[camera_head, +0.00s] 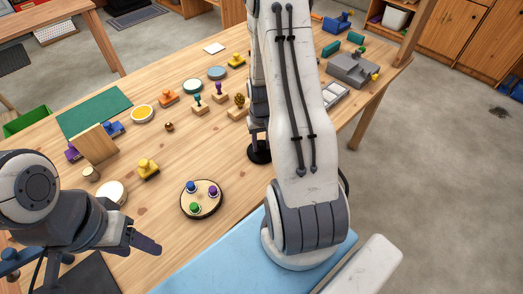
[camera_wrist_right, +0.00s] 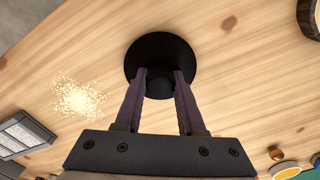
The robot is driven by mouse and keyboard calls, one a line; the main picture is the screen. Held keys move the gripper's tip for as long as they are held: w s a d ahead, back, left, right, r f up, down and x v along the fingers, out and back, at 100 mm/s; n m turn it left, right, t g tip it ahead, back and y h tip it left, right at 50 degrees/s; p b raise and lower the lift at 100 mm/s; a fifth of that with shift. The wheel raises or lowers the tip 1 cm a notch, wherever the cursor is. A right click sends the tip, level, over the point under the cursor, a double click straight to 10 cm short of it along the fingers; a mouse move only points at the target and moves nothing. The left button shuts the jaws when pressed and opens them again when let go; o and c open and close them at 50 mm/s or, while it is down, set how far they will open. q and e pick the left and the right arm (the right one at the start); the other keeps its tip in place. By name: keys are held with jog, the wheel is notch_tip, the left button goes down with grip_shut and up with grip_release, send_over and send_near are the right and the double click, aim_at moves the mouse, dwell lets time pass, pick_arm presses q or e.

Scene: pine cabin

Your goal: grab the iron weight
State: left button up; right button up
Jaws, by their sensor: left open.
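The iron weight (camera_head: 259,151) is a black piece with a round base, partly hidden by my right arm in the head view. In the right wrist view the iron weight (camera_wrist_right: 160,50) shows as a black disc with a narrower upper part. My right gripper (camera_wrist_right: 160,75) has its fingers on both sides of that upper part, which fills the gap between them. Whether the base touches the table is hard to tell. My left gripper (camera_head: 143,243) is open and empty at the lower left, over the table's near edge.
A round board with coloured knobs (camera_head: 201,199) lies left of the weight. Several stamps stand behind it, with a yellow dish (camera_head: 143,114) and a green mat (camera_head: 94,111). A grey block (camera_head: 353,68) is at the right.

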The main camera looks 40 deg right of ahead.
grip_shut()
jog(key=shift+r, duration=0.1)
dwell(1.0)
